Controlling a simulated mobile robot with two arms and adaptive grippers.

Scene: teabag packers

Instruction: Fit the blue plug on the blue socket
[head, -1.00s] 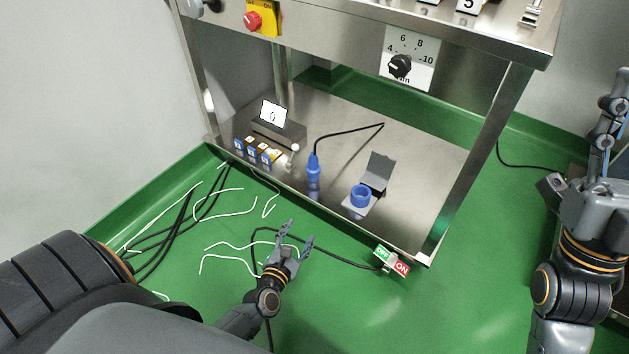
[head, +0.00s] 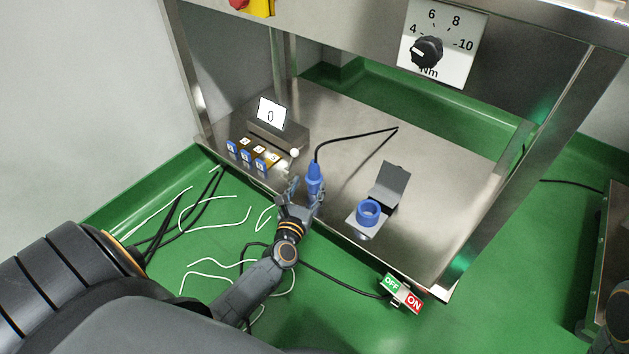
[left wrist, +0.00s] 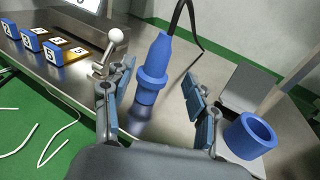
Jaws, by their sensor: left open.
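The blue plug (head: 314,174) stands on the steel lower shelf with its black cable rising from its top. In the left wrist view the plug (left wrist: 152,75) is between the spread fingers of my left gripper, with gaps on both sides. My left gripper (head: 308,190) is open around the plug's near side in the head view. The blue socket (head: 368,212) is a round open ring on a grey plate, with its grey lid (head: 390,184) raised behind it. The socket (left wrist: 250,135) also shows right of the gripper in the left wrist view. My right gripper is out of view.
A scale with a white display (head: 270,113) and numbered blue and yellow blocks (head: 252,155) stand left of the plug. A small lever with a white ball (left wrist: 116,37) is close to the left finger. An OFF/ON switch (head: 401,293) hangs at the shelf's front corner.

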